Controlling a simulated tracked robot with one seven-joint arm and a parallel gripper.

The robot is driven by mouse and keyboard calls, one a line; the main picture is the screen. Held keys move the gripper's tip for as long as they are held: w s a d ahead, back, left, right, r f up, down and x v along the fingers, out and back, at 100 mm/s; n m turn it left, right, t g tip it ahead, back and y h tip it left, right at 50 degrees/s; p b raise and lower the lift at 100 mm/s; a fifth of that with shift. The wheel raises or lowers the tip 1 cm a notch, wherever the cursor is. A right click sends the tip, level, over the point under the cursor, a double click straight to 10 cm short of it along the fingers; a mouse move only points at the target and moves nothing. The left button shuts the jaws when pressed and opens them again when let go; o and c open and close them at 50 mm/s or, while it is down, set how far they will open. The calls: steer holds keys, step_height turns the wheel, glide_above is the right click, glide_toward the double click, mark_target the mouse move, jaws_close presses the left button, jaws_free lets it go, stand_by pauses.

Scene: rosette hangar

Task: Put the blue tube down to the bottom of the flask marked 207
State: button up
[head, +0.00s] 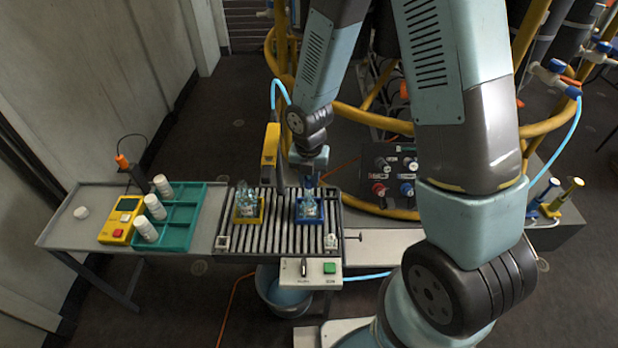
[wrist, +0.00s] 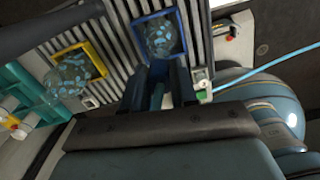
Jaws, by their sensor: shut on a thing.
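My gripper (head: 309,184) points down just above the flask (head: 309,207) in the blue frame. In the wrist view its dark fingers (wrist: 160,84) are shut on a narrow light-blue piece (wrist: 157,94), seemingly the blue tube. The tube (head: 279,84) arches from the yellow post towards my wrist in the head view; its lower end is hidden by my gripper. I cannot tell whether the tip is inside the flask neck. Another clear flask (head: 246,204) stands in a yellow frame to the left. Both flasks hold bluish pieces. Their markings are too small to read, so I cannot tell which is 207.
The flasks stand on a slatted rack (head: 278,236). A yellow post (head: 270,150) rises close left of my gripper. A teal tray (head: 181,220) with white bottles and a yellow meter (head: 121,220) are further left. A control box (head: 311,271) is in front.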

steer(key=shift+f, duration=0.3)
steer(key=o, duration=1.6)
steer(key=shift+r, duration=3.05)
